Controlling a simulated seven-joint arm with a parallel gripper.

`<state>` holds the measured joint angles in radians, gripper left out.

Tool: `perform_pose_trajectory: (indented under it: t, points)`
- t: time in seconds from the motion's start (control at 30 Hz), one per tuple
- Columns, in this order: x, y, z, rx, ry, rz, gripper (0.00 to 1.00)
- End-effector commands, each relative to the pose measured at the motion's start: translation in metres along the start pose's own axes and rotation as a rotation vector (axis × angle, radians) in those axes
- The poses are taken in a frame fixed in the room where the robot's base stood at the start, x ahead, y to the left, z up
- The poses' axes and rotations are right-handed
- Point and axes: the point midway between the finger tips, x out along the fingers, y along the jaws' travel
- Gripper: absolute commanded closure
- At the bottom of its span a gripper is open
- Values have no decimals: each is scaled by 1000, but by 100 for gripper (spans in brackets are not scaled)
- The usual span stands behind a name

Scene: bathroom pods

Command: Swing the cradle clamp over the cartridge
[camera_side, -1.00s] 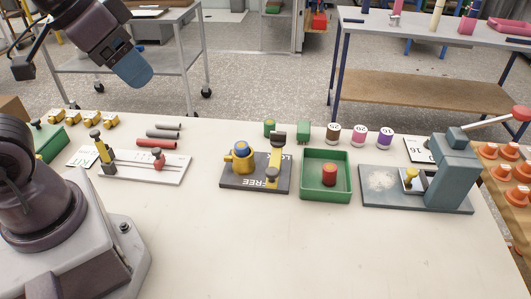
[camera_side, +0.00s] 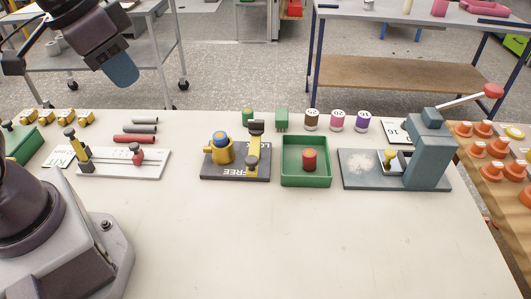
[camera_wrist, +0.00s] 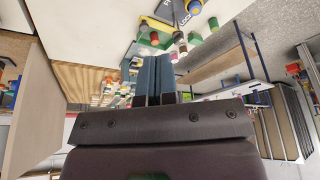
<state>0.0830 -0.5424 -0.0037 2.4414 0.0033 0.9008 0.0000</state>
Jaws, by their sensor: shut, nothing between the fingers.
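The clamp fixture has a dark base plate (camera_side: 207,176) lettered FREE, with a second word partly covered. A yellow cradle (camera_side: 213,156) stands on its left half, holding an upright cartridge with a blue top (camera_side: 220,137). The yellow clamp arm (camera_side: 254,148) lies along the right side of the plate, beside the cradle and not over the cartridge. Dark knobs show near both its ends. My gripper (camera_side: 124,76) is high at the upper left, well away from the fixture. Its blue fingers (camera_wrist: 155,68) are shut and empty in the wrist view.
A green tray (camera_side: 305,184) with a red cylinder stands right of the fixture, then a grey lever press (camera_side: 428,160). A white slide board (camera_side: 150,168) lies left. Several spools and green parts stand behind. The front table (camera_side: 300,240) is clear.

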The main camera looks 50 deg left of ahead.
Motion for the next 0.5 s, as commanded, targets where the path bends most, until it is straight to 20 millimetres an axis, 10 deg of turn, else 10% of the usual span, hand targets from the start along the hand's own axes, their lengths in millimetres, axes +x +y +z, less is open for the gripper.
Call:
perform_pose_trajectory:
  t: [0.5]
  points:
    - [73, 61, -97, 332, -316, 5, 100]
